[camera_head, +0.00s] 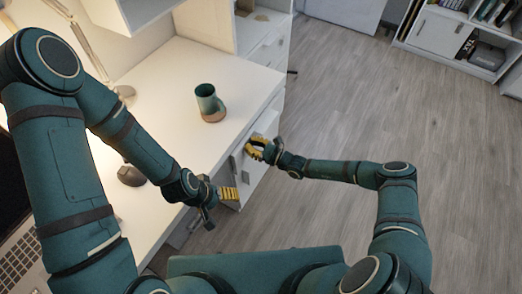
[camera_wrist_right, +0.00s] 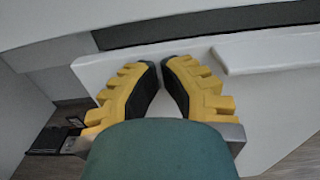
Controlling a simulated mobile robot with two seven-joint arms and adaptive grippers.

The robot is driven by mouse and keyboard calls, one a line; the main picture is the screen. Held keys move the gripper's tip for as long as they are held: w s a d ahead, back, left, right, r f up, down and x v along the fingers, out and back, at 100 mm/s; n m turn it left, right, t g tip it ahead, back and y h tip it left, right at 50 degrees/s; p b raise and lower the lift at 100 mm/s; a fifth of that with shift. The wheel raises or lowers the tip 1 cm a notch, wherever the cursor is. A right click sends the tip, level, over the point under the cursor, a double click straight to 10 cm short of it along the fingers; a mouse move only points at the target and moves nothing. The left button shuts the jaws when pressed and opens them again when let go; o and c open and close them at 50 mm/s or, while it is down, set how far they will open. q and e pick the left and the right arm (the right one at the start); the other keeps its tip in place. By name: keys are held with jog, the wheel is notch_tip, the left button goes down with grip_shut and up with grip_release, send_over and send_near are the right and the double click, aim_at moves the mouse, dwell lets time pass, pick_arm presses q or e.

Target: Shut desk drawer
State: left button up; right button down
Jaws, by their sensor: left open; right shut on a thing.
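The white desk drawer (camera_head: 268,124) is at the right side of the desk and stands partly out. My right gripper (camera_head: 256,149), with yellow fingers, is at the drawer's front. In the right wrist view the fingertips (camera_wrist_right: 161,64) are close together against the white drawer front (camera_wrist_right: 200,52). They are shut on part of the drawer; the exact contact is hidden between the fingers. A dark strip shows beyond the white front. My left gripper (camera_head: 228,193) is open and empty, lower down beside the desk's front edge.
A lamp and a laptop (camera_head: 22,262) are at the left. The wooden floor (camera_head: 345,110) at the right is clear.

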jog(key=shift+x, duration=1.1)
jog(key=shift+r, duration=0.15)
pick_arm(q)
jog(key=shift+f, duration=0.1)
jog(key=shift+s+d+r+p, duration=0.2)
jog(key=shift+s+r+p, duration=0.25)
jog(key=shift+s, duration=0.1)
jog(key=shift+s+d+r+p, duration=0.2)
jog(key=shift+s+r+p, duration=0.2)
jog(key=shift+s, duration=0.1)
pick_arm(e)
jog(key=v, duration=1.4)
